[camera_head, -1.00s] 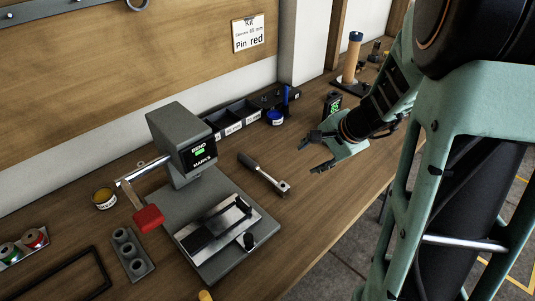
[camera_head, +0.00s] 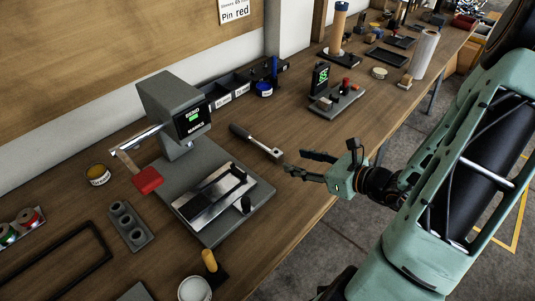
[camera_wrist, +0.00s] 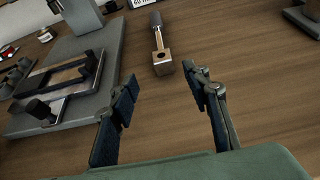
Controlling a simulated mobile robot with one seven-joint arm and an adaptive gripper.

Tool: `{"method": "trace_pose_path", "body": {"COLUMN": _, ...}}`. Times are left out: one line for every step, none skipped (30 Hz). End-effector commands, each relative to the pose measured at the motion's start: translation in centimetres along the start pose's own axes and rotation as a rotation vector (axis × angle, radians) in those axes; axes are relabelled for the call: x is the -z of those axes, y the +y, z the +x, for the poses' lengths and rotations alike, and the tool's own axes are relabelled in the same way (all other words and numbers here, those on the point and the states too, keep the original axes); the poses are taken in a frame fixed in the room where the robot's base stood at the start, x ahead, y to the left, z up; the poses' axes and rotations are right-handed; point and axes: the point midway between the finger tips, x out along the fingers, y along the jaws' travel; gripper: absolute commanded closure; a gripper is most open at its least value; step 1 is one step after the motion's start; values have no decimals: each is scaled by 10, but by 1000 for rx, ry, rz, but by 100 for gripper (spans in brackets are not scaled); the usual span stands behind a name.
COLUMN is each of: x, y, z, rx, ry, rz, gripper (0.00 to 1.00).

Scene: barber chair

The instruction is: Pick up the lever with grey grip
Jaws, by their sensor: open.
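The lever with grey grip (camera_head: 257,143) lies on the wooden bench, right of the grey press. Its dark grey grip points to the back left and its metal block end points to the front right. In the wrist view the lever (camera_wrist: 160,50) lies beyond the fingertips, with its block end nearest and roughly between the finger lines. My gripper (camera_head: 294,163) is open and empty, just right of the block end and apart from it. Its two fingers (camera_wrist: 160,80) show spread in the wrist view.
The grey press (camera_head: 176,105) with a red-handled arm and a base plate stands left of the lever. A small device with a green display (camera_head: 320,78) stands behind my gripper. Black bins (camera_head: 225,92) line the wall. Bare bench lies around the lever.

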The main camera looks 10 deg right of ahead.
Motion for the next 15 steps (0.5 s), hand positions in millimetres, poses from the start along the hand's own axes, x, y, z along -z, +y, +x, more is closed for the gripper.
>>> {"method": "trace_pose_path", "body": {"x": 0, "y": 0, "z": 5, "rx": 1, "ry": -4, "rz": 7, "gripper": 56}}
{"method": "trace_pose_path", "body": {"x": 0, "y": 0, "z": 9, "rx": 0, "ry": -6, "rz": 7, "gripper": 56}}
{"method": "trace_pose_path", "body": {"x": 0, "y": 0, "z": 16, "rx": 0, "ry": -7, "rz": 7, "gripper": 56}}
{"method": "trace_pose_path", "body": {"x": 0, "y": 0, "z": 21, "rx": -1, "ry": -6, "rz": 5, "gripper": 56}}
{"method": "trace_pose_path", "body": {"x": 0, "y": 0, "z": 26, "rx": -1, "ry": -5, "rz": 5, "gripper": 56}}
{"method": "trace_pose_path", "body": {"x": 0, "y": 0, "z": 33, "rx": -1, "ry": -5, "rz": 5, "gripper": 56}}
{"method": "trace_pose_path", "body": {"x": 0, "y": 0, "z": 37, "rx": 0, "ry": -5, "rz": 5, "gripper": 56}}
{"method": "trace_pose_path", "body": {"x": 0, "y": 0, "z": 41, "rx": -1, "ry": -4, "rz": 4, "gripper": 56}}
{"method": "trace_pose_path", "body": {"x": 0, "y": 0, "z": 46, "rx": 0, "ry": -4, "rz": 5, "gripper": 56}}
{"method": "trace_pose_path", "body": {"x": 0, "y": 0, "z": 49, "rx": 0, "ry": -3, "rz": 4, "gripper": 56}}
{"method": "trace_pose_path", "body": {"x": 0, "y": 0, "z": 51, "rx": 0, "ry": -3, "rz": 4, "gripper": 56}}
{"method": "trace_pose_path", "body": {"x": -1, "y": -1, "z": 53, "rx": 1, "ry": -3, "rz": 3, "gripper": 56}}
{"method": "trace_pose_path", "body": {"x": -1, "y": -1, "z": 55, "rx": 2, "ry": -3, "rz": 3, "gripper": 56}}
{"method": "trace_pose_path", "body": {"x": -1, "y": -1, "z": 57, "rx": 2, "ry": -3, "rz": 3, "gripper": 56}}
{"method": "trace_pose_path", "body": {"x": -2, "y": -1, "z": 60, "rx": 1, "ry": -3, "rz": 2, "gripper": 56}}
